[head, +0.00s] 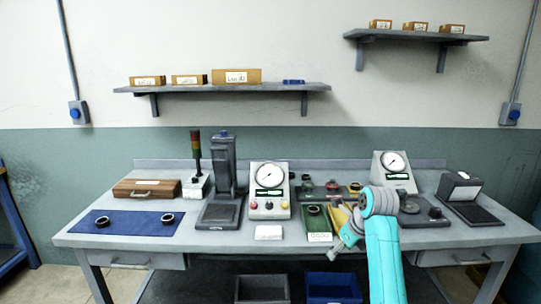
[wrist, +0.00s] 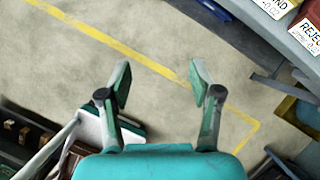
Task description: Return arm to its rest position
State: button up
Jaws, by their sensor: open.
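My turquoise arm (head: 385,265) rises at the front right of the workbench in the head view, its grey wrist joint in front of the bench. My gripper (wrist: 160,78) is open and empty in the wrist view, with its two fingers spread over bare floor. It also shows small in the head view (head: 336,248), near the front edge of the bench, and nothing is seen between its fingers.
The workbench (head: 225,240) carries a blue mat (head: 127,223) with two rings, a press (head: 222,180), a dial gauge box (head: 269,190) and a green tray (head: 318,224). Bins (head: 333,287) stand below. The wrist view shows a yellow floor line (wrist: 110,45) and labelled trays at upper right.

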jog(key=s+a+f+n+t, duration=0.1)
jog(key=s+f+n, duration=0.3)
jog(key=f, duration=0.5)
jog(key=s+f+n+t+h, duration=0.1)
jog(key=s+f+n, duration=0.1)
jog(key=s+f, duration=0.6)
jog(key=s+a+f+n+t, duration=0.1)
jog(key=s+f+n+t, duration=0.2)
jog(key=f, duration=0.6)
jog(key=s+f+n, duration=0.4)
jog(key=s+f, duration=0.1)
jog(key=s, duration=0.7)
jog(key=s+r+n+t+h, duration=0.15)
jog(key=s+n, duration=0.25)
jog(key=s, duration=0.6)
jog(key=s+r+n+t, duration=0.15)
jog(key=s+n, duration=0.25)
jog(key=s, duration=0.6)
jog(key=s+r+n+t, duration=0.2)
jog(key=s+r+n, duration=0.6)
jog(key=s+r, duration=0.7)
jog(key=shift+r+n, duration=0.3)
jog(key=shift+r, duration=0.5)
